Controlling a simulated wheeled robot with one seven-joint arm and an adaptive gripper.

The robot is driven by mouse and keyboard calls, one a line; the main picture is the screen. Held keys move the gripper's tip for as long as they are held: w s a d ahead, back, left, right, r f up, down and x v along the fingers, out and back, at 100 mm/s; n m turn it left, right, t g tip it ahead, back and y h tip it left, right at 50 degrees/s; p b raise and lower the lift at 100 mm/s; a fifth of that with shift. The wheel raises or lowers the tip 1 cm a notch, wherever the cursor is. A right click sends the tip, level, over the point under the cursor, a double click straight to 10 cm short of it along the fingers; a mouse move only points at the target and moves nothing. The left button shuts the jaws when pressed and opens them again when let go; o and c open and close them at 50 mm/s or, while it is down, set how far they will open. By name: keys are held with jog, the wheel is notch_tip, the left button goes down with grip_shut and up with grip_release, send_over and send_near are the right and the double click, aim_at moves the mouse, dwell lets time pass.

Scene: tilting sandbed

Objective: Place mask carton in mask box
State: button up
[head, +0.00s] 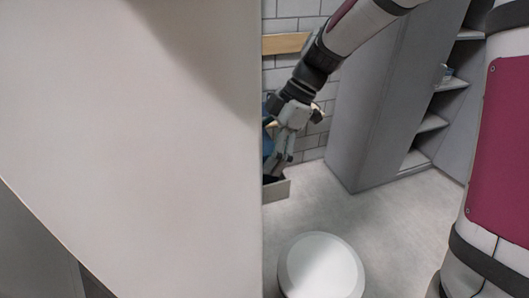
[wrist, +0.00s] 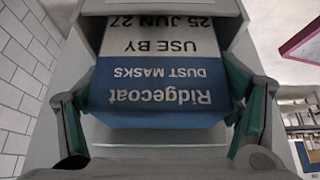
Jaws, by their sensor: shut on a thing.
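The mask carton (wrist: 155,85) is blue and white, with upside-down print reading "Ridgecoat dust masks" and "use by 25 Jun 27" in the wrist view. My gripper (wrist: 160,112) is shut on it, one finger at each side. Grey walls surround the carton there; I cannot tell how far it is inside them. In the head view my gripper (head: 279,170) points down at a low grey open box (head: 277,190), which I take for the mask box. A large pale panel hides the box's left part and most of the carton.
The large pale panel (head: 130,130) fills the left of the head view. A grey cabinet (head: 385,100) with open shelves stands at the right. A round white object (head: 321,267) stands on the floor in front. Floor between them is clear. A tiled wall (wrist: 25,70) is close by.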

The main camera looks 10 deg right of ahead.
jog(key=shift+f, duration=0.3)
jog(key=shift+f, duration=0.1)
jog(key=o, duration=1.2)
jog(key=b+v, duration=0.2)
jog(key=v, duration=1)
jog(key=s+d+m+t+h, duration=0.3)
jog(key=s+m, duration=0.6)
jog(key=m, duration=0.1)
jog(key=s+d+m+t+h, duration=0.2)
jog(key=s+d+m+t, duration=0.1)
jog(key=s+m, duration=0.7)
jog(key=shift+s+f+t+h, duration=0.15)
jog(key=shift+s+t+h, duration=0.15)
jog(key=shift+t+h, duration=0.1)
